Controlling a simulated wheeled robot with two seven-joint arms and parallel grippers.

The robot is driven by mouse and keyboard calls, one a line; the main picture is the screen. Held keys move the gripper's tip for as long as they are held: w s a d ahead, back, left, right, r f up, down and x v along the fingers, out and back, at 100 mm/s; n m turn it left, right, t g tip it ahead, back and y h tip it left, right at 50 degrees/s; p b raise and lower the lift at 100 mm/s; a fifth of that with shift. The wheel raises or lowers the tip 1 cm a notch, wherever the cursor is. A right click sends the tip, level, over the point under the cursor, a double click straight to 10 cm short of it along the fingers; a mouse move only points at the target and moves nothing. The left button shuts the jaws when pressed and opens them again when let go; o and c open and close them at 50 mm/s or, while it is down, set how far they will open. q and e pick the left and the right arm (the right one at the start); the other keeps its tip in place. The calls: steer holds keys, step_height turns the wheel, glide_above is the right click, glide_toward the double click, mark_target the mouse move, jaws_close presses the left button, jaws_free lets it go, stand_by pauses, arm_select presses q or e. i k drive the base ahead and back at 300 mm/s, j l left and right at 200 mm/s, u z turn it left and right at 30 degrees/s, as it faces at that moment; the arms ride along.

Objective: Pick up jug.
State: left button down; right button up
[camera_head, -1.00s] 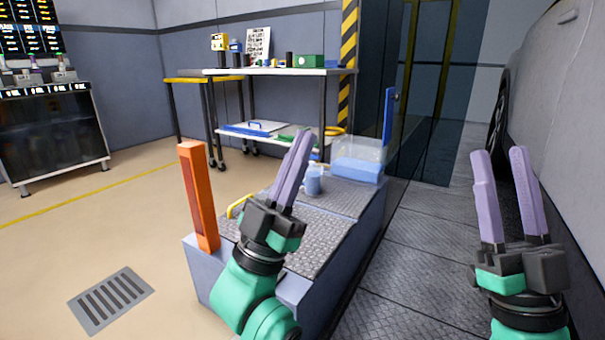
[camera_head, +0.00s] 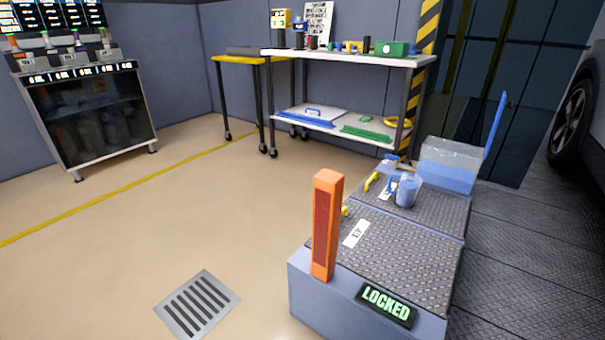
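A small blue jug (camera_head: 405,192) stands upright on the far part of the dark textured top of a low grey cart (camera_head: 400,250). A blue part, perhaps its handle, shows on its left side. Neither of my grippers is in view, so I cannot see whether they are open or shut.
An orange post (camera_head: 325,225) rises from the cart's near left corner, beside a lit "LOCKED" sign (camera_head: 386,305). A clear bin with blue contents (camera_head: 448,168) stands behind the jug. A shelf table (camera_head: 350,57) is at the back. Open floor lies left, with a drain grate (camera_head: 197,305).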

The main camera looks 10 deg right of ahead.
mark_target(410, 183)
steer(key=i+j+u, duration=0.65)
steer(key=u, duration=0.15)
steer(key=i+u, duration=0.4)
steer(key=i+z, duration=0.35)
steer(key=i, duration=0.2)
steer(key=i+j+z, duration=0.1)
steer(key=i+z, duration=0.2)
steer(key=i, duration=0.25)
steer(key=i+j+z, duration=0.35)
steer(key=i, duration=0.15)
steer(key=i+l+z, duration=0.15)
steer(key=z, duration=0.35)
steer(key=i+z, duration=0.65)
steer(key=z, duration=0.35)
steer(key=i+j+z, duration=0.15)
steer(key=z, duration=0.35)
steer(key=i+j+z, duration=0.3)
steer(key=z, duration=0.2)
steer(key=i+j+z, duration=0.2)
steer(key=j+z, duration=0.15)
steer(key=z, duration=0.15)
